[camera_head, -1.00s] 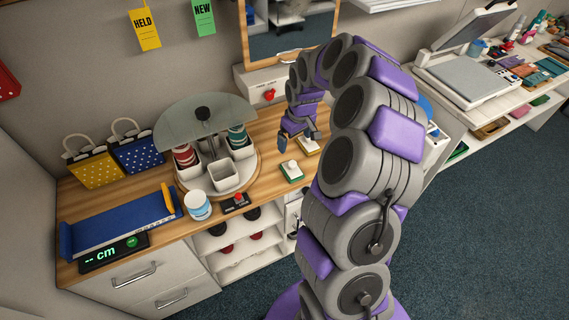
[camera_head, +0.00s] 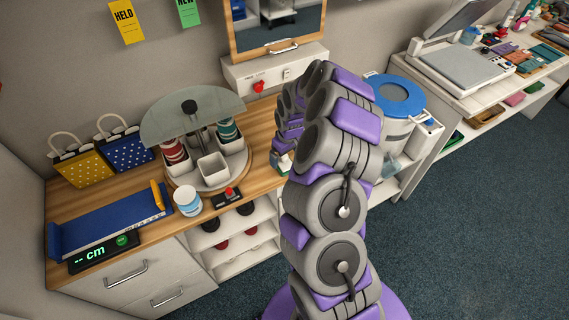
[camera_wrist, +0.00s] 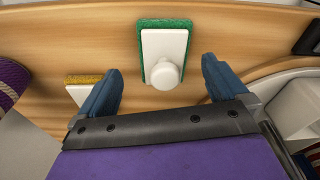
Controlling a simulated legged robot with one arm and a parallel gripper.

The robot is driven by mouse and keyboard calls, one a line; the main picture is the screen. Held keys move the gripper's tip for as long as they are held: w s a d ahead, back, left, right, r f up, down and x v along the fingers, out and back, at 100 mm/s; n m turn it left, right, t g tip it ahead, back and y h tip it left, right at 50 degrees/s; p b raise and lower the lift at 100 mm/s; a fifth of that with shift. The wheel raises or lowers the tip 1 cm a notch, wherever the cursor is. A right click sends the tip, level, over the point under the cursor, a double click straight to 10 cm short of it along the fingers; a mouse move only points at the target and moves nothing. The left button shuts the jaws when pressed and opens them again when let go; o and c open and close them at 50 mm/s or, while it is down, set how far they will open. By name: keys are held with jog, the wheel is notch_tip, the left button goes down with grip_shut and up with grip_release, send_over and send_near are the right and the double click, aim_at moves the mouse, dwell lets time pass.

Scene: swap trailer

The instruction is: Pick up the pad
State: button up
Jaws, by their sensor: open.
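A pad with a white back, a round white knob and a green edge (camera_wrist: 163,50) lies on the wooden counter in the wrist view. A second pad with a yellow edge (camera_wrist: 82,87) lies to its left, partly behind the left finger. My gripper (camera_wrist: 159,70) is open and empty, its two blue fingers to either side of the green pad's knob end as seen from the wrist. The gap in height cannot be told. In the head view, the green pad (camera_head: 284,161) shows only in part beside my arm, which hides my gripper and the yellow pad.
A round turntable (camera_head: 213,182) with cups and a clear shield stands left of the pads. A white jar (camera_head: 188,201) and a small red-button box (camera_head: 227,197) sit near the counter's front edge. A white panel with a red knob (camera_head: 258,87) stands behind. A blue-lidded bin (camera_head: 400,97) is right.

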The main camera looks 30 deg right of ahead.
aim_at(284, 160)
notch_tip(284, 160, down, 3)
jog(key=shift+w+r, duration=0.1)
jog(key=shift+w, duration=0.05)
jog(key=shift+a+f, duration=0.1)
jog(key=shift+f, duration=0.1)
jog(key=shift+a+r, duration=0.15)
jog(key=shift+a, duration=0.15)
jog(key=shift+c, duration=0.8)
jog(key=shift+d, duration=0.35)
jog(key=c, duration=0.7)
jog(key=shift+a, duration=0.2)
jog(key=shift+c, duration=1.2)
